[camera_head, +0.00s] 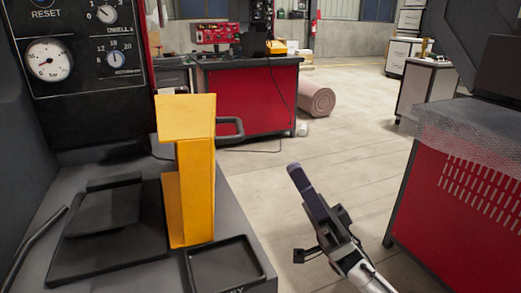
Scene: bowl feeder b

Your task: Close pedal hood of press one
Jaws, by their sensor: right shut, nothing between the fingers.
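A yellow folded-metal piece (197,185), which looks like the pedal hood, stands upright on the grey machine surface at centre left. Its top bends to the left, and its side faces me. To its left lies a black base plate (88,255) with a raised black pad (105,207) that looks like the pedal; the pad is uncovered. My right gripper (296,172) is shut and empty, to the right of the yellow piece and clearly apart from it in the picture, in front of the floor. My left gripper is not in view.
A black tray (222,268) sits in front of the yellow piece. A dark panel with a gauge (47,60) and knobs rises behind at left. A red cabinet (455,205) stands at right, a red workbench (250,98) behind. Open floor (335,145) lies between.

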